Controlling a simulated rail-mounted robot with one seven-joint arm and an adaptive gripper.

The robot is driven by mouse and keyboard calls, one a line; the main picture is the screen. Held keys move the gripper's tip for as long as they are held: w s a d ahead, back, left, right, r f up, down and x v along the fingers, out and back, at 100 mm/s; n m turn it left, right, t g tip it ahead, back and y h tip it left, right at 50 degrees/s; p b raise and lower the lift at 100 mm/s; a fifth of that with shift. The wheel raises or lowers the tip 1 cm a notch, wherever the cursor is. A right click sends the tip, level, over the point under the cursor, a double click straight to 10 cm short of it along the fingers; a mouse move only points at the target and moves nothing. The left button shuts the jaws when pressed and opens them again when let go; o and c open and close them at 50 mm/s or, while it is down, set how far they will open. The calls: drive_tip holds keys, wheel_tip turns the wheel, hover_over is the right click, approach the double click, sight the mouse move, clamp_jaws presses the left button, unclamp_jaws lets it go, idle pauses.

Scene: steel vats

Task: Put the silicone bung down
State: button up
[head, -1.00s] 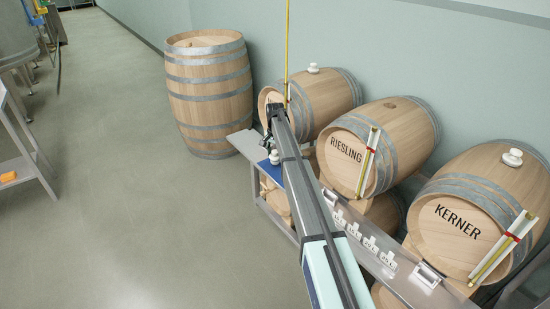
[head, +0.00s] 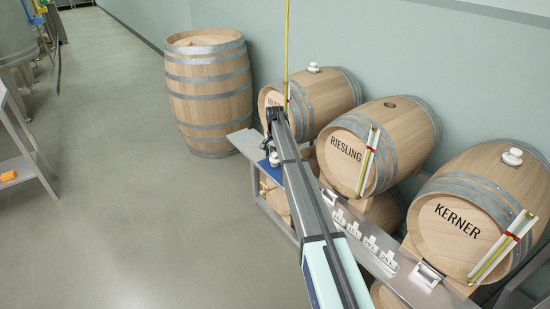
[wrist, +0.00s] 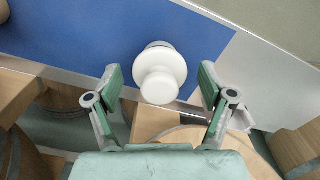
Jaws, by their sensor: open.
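The white silicone bung (wrist: 159,74) stands on the blue mat (wrist: 200,38), close to the mat's near edge in the wrist view. My gripper (wrist: 160,88) is open, with one green-padded finger on each side of the bung and a visible gap to both. In the head view the bung (head: 274,160) shows small and pale on the shelf below the end of my arm. My gripper (head: 268,146) there is dark and partly hidden by the arm.
The grey shelf (head: 242,142) runs in front of the barrels. The Riesling barrel (head: 402,125) has an open top hole. The Kerner barrel (head: 470,205) and the far barrel (head: 335,92) carry white bungs. A large upright barrel (head: 208,95) stands behind at left.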

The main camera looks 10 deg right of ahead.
sight(275, 154)
wheel_tip(275, 154, up, 12)
drive_tip(key=shift+r+b, duration=0.15)
drive_tip(key=shift+b, duration=0.15)
idle(0.5)
